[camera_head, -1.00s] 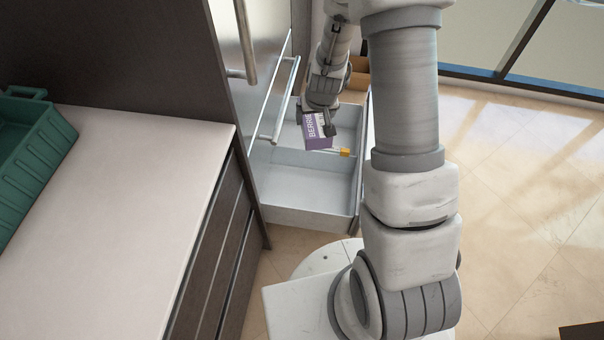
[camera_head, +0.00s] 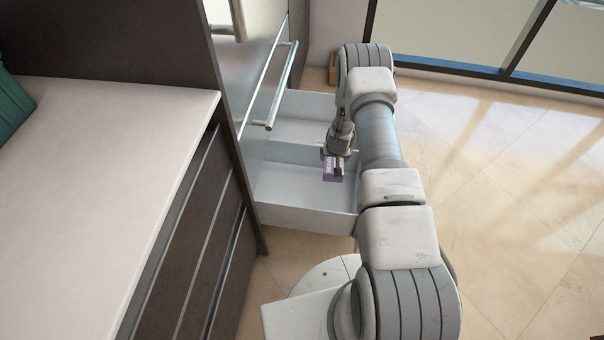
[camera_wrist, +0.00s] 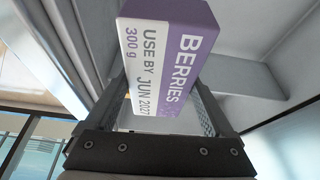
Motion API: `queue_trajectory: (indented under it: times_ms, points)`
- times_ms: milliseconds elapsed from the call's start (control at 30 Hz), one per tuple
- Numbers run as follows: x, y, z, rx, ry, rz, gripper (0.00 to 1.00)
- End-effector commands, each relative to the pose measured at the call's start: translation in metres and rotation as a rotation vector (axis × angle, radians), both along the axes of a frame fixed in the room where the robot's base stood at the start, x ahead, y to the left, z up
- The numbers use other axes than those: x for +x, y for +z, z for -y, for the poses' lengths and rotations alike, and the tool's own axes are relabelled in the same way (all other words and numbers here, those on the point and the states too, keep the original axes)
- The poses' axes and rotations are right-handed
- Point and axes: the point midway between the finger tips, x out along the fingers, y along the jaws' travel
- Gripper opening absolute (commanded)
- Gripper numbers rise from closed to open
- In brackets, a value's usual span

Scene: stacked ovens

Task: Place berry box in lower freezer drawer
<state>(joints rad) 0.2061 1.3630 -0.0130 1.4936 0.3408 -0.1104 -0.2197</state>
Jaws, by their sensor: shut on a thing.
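The berry box (camera_head: 333,172) is a small purple and white carton. In the wrist view the berry box (camera_wrist: 165,62) shows its "BERRIES" label between the two fingers of my gripper (camera_wrist: 165,105). In the head view my gripper (camera_head: 338,165) is shut on the box, over the right part of the open lower freezer drawer (camera_head: 305,218). The drawer is light grey with a front and a rear compartment split by a divider. The box appears near the drawer's right side; its height above the floor of the drawer is hard to tell.
An upper door or drawer with a long bar handle (camera_head: 283,85) stands just behind and left of the open drawer. A white counter (camera_head: 110,150) with a green crate (camera_head: 12,110) is at left. The drawer's front compartment looks empty. Open tiled floor (camera_head: 500,200) lies to the right.

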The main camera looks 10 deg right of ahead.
Motion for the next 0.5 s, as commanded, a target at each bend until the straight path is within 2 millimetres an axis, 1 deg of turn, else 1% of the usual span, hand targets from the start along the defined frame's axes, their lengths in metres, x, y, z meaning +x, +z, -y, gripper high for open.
queue_trajectory:
  times_ms: [33,100,200,300,467,500]
  points:
    - [-0.002,-0.029,0.005,0.0,-0.012,-0.002,0.0]
    - [-0.004,-0.053,0.011,0.001,-0.027,-0.001,0.0]
    - [-0.007,-0.08,0.017,0.0,-0.043,0.001,0.0]
    - [-0.009,-0.097,0.021,0.0,-0.055,0.003,0.0]
    - [-0.012,-0.116,0.024,-0.001,-0.064,0.003,0.0]
    - [-0.013,-0.124,0.024,0.0,-0.065,0.001,0.0]
